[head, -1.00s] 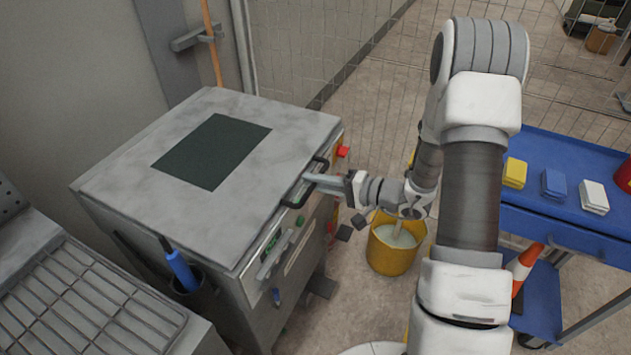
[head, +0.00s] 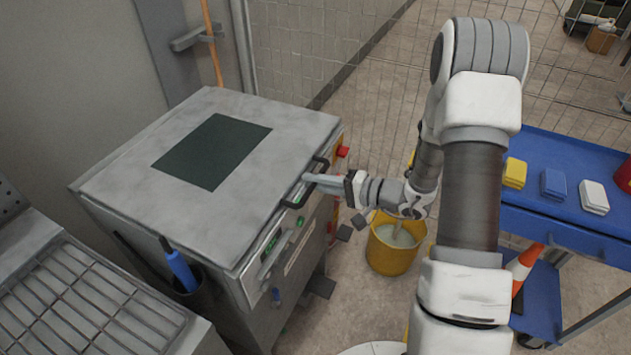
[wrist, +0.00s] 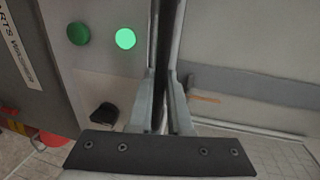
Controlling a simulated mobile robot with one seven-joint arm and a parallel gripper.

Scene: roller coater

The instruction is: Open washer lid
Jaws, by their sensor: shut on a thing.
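The washer is a grey metal machine (head: 285,300) at left centre in the head view. Its lid (head: 290,125) is a flat grey top with a dark green rectangle, and it looks down. A black bar handle (head: 318,166) sits at the lid's front edge. My gripper (head: 310,178) reaches it from the right and is shut on it. In the wrist view, the fingers (wrist: 162,98) close on both sides of the dark handle bar (wrist: 160,45). Part of the handle is hidden by the fingers.
The washer's front has a lit green button (wrist: 125,39), a dark green button (wrist: 78,33) and a black knob (wrist: 104,115). A yellow bucket (head: 392,250) stands on the floor beneath my wrist. A blue cart (head: 570,160) is at right. A wire rack (head: 80,300) is at lower left.

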